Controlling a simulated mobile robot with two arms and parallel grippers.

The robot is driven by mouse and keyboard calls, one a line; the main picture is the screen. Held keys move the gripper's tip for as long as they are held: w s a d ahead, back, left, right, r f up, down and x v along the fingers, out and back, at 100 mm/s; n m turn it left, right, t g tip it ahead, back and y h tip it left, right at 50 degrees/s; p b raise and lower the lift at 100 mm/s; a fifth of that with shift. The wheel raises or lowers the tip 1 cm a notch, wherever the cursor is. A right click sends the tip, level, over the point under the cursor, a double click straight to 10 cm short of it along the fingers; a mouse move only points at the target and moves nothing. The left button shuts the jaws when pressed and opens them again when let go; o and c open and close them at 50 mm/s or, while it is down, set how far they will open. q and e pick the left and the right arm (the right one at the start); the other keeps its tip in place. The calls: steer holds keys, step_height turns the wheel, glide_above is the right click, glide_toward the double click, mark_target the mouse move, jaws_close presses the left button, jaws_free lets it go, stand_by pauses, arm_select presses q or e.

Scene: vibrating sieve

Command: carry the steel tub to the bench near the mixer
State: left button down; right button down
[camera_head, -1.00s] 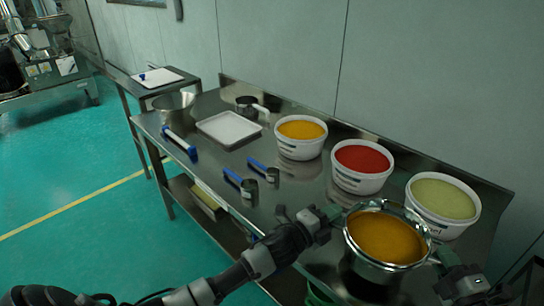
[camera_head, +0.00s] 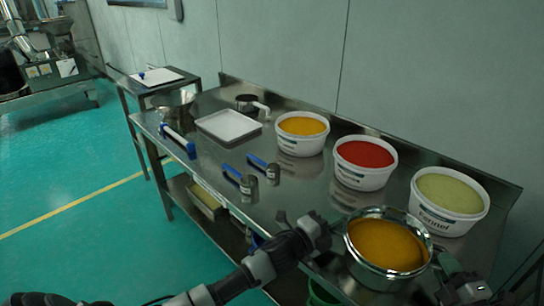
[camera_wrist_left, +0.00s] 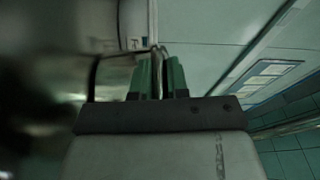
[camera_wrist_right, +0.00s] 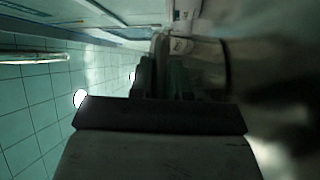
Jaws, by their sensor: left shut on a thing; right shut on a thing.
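The steel tub (camera_head: 382,277), filled with orange-yellow powder, is at the lower right of the head view, at the front edge of the steel bench. My left gripper (camera_head: 335,228) is shut on its left rim, and the left wrist view shows the green fingers (camera_wrist_left: 160,75) pinching the rim. My right gripper (camera_head: 440,262) is shut on the opposite rim; the right wrist view shows its fingers (camera_wrist_right: 165,75) closed there, in dark blur. The tub looks level. I cannot tell whether its base touches the bench. A mixer-like machine (camera_head: 45,70) stands far off at the upper left.
Green floor (camera_head: 70,170) is clear at left.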

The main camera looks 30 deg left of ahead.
arm_select(q)
steer(key=c, duration=1.1)
jaws_free()
arm_select(e)
steer(key=c, duration=1.1)
jaws_free()
arm_select(q)
steer(key=shift+s+a+f, duration=0.1)
steer(key=shift+s+a, duration=0.1)
steer(key=shift+s, duration=0.25)
arm_select(e)
steer(key=shift+s+d+f, duration=0.1)
steer(key=shift+s+d, duration=0.2)
steer(key=shift+s, duration=0.15)
arm_select(q)
steer(key=v, duration=1.1)
arm_select(e)
steer(key=v, duration=1.1)
arm_select(q)
steer(key=shift+s, duration=0.1)
